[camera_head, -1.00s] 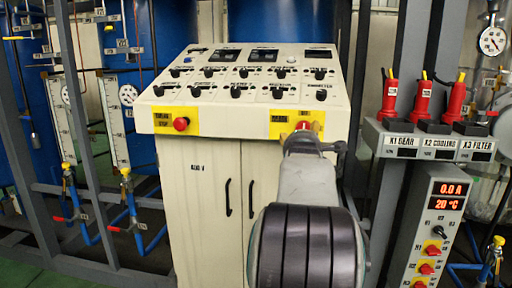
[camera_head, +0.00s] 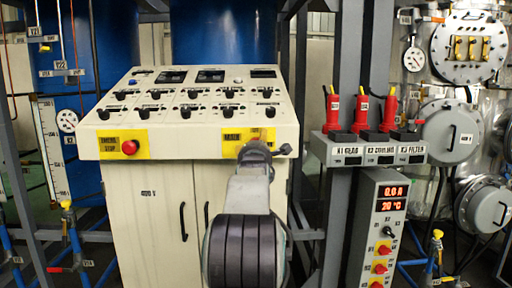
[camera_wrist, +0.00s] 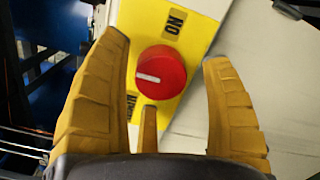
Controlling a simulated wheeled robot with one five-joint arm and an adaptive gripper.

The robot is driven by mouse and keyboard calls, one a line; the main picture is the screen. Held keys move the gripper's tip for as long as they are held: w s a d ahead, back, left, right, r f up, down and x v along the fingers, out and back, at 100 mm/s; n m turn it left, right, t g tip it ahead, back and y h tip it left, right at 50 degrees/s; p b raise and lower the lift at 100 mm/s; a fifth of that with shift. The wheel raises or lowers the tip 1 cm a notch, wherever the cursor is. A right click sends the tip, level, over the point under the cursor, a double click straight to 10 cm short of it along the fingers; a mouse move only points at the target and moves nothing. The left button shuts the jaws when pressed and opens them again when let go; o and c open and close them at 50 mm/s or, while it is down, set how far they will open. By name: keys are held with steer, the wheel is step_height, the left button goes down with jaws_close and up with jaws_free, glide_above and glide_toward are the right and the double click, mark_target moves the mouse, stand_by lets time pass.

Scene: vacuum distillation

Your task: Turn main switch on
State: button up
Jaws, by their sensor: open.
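The main switch is a round red knob (camera_wrist: 161,72) with a white pointer mark, on a yellow plate (camera_wrist: 200,22) in the wrist view. The mark points left in that picture, and an "ON" label sits beside the knob. In the head view the yellow plate (camera_head: 231,142) is at the right of the cream control panel's front edge, and my arm hides the knob. My gripper (camera_wrist: 166,52) is open, with its yellow fingers on either side of the knob. Whether they touch it I cannot tell. In the head view its fingers are mostly hidden behind my arm.
A red emergency stop button (camera_head: 130,147) is on the left yellow plate of the cream panel (camera_head: 200,75). To the right are several red plugs (camera_head: 361,112) on a grey shelf and a control box (camera_head: 385,225) with red displays. Frame posts stand close by.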

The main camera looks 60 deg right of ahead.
steer(key=shift+w+d, duration=0.2)
steer(key=shift+d, duration=0.2)
steer(key=shift+c, duration=0.4)
steer(key=c, duration=1.1)
steer(key=shift+m+b, duration=0.75)
steer(key=shift+m, duration=1.55)
steer(key=o, duration=1.2)
